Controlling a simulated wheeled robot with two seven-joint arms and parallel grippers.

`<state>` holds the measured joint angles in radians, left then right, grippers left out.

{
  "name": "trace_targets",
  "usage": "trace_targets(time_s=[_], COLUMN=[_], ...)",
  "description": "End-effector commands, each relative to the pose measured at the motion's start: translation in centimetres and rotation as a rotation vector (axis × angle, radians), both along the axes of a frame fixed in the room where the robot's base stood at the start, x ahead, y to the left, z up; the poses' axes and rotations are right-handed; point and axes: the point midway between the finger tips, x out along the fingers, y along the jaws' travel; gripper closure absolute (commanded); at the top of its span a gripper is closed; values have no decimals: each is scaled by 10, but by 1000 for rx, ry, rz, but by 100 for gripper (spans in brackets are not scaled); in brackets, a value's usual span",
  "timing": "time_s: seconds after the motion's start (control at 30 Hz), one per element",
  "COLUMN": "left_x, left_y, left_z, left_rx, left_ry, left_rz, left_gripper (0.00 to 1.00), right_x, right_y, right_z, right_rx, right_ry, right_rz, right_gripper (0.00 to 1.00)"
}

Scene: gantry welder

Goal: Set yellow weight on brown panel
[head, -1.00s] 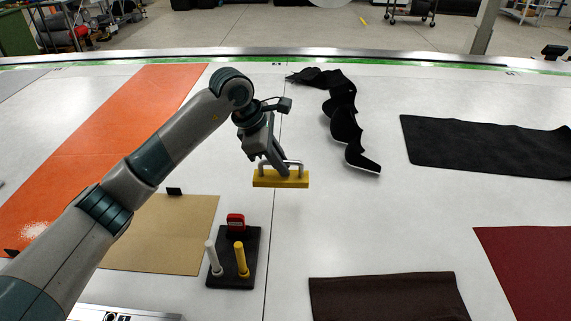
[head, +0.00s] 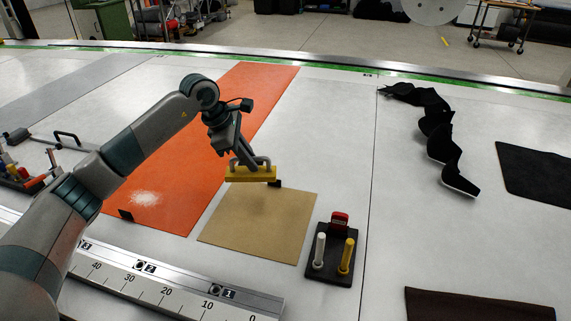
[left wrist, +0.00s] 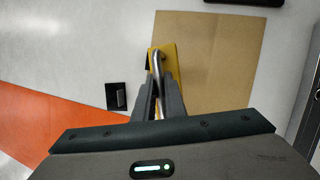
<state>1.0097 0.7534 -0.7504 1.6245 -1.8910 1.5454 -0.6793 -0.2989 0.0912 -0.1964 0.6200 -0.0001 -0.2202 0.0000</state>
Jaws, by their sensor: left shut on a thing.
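The yellow weight (head: 243,175) is a flat bar with a metal handle on top. My left gripper (head: 248,163) is shut on that handle and holds the weight level. In the head view the weight appears at the far edge of the tan-brown panel (head: 258,232), seemingly above the table; its exact height is unclear. In the left wrist view the yellow weight (left wrist: 170,54) overlaps the left part of the tan-brown panel (left wrist: 225,60), partly hidden by the fingers. A second, dark brown panel (head: 480,304) lies at bottom right. My right gripper is not in view.
A dark stand (head: 330,270) with a white and a yellow stick stands right of the tan panel. An orange sheet (head: 180,195) lies to the left, a metal ruler (head: 150,282) in front. A small black block (head: 276,184) is at the panel's far edge.

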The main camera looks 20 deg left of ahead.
Motion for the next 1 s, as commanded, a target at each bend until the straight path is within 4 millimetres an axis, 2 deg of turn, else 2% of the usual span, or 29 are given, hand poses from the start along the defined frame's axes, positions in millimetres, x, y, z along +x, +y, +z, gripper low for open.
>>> trace_targets(time_s=[0.03, 0.2, 0.33, 0.47, 0.63, 0.73, 0.87, 1.0], left_x=[-2, -16, -32, -50, -76, -95, -125, -163], left_y=[16, 52, 69, 72, 62, 49, 25, -9], left_z=[2, 2, 1, -2, -7, -12, -17, -24], left_rx=[0, 1, -1, -2, -3, -2, -3, -3], left_ry=[-5, -4, -4, -3, -4, -3, -4, -5], left_rz=[7, -23, -104, -225, -428, -587, -835, -1143], left_gripper=[100, 100, 100, 100, 100, 100, 100, 100], right_x=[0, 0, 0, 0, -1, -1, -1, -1], right_y=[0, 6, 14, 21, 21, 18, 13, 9], right_z=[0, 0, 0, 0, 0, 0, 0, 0], right_rx=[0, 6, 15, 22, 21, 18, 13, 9], right_ry=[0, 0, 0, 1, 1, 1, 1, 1], right_rz=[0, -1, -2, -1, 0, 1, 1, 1], right_gripper=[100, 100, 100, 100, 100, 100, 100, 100])
